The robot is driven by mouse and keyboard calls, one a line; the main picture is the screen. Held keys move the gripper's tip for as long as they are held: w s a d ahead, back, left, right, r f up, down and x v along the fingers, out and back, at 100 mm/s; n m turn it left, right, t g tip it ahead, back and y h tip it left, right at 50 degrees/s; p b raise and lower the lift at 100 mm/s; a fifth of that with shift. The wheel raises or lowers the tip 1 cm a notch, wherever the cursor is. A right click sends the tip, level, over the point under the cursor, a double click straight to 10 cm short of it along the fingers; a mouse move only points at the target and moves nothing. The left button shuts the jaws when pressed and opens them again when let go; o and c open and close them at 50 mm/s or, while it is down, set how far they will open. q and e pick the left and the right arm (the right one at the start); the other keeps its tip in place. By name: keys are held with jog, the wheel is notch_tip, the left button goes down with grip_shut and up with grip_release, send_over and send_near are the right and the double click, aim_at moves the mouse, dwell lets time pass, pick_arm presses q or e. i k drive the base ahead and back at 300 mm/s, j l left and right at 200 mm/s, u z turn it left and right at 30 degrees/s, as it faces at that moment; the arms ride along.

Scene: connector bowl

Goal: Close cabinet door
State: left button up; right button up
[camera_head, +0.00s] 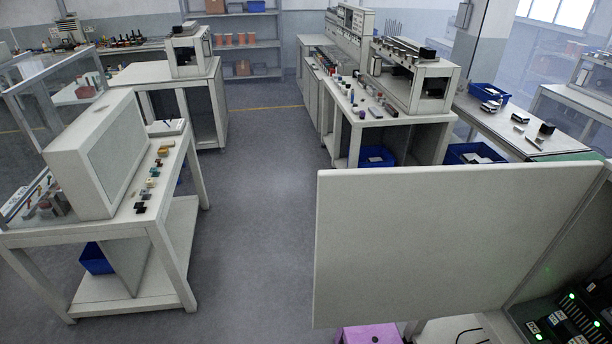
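A large flat white cabinet door (450,240) stands open at the right of the head view. It sticks out to the left from the cabinet (562,232) at the right edge. Inside the cabinet, at the lower right, are dark devices (575,322) with green lights and white labels. Neither of my grippers shows in this view, so their relation to the door cannot be seen. What lies directly behind the door is hidden.
A white workbench (175,190) with small parts stands at the left. More benches (345,135) stand beyond the door. A purple box (372,334) sits on the floor below the door. The grey floor (255,220) between the benches is clear.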

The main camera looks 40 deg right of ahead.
aim_at(397, 244)
jog(key=i+j+z, duration=0.15)
jog(key=i, duration=0.3)
jog(key=i+j+z, duration=0.15)
jog(key=i, duration=0.25)
jog(key=i+z, duration=0.2)
jog(key=z, duration=0.25)
jog(key=i+j+z, duration=0.2)
jog(key=z, duration=0.3)
jog(key=i+j+z, duration=0.15)
jog(key=z, duration=0.3)
jog(key=i+j+z, duration=0.1)
jog(key=j+z, duration=0.15)
jog(key=z, duration=0.2)
jog(key=i+j+z, duration=0.15)
jog(key=z, duration=0.3)
jog(key=i+j+z, duration=0.15)
jog(key=z, duration=0.35)
jog(key=i+j+z, duration=0.1)
jog(key=j+z, duration=0.15)
jog(key=z, duration=0.2)
jog(key=j+z, duration=0.25)
jog(key=z, duration=0.25)
jog(key=j+z, duration=0.3)
jog(key=z, duration=0.15)
jog(key=i, duration=0.05)
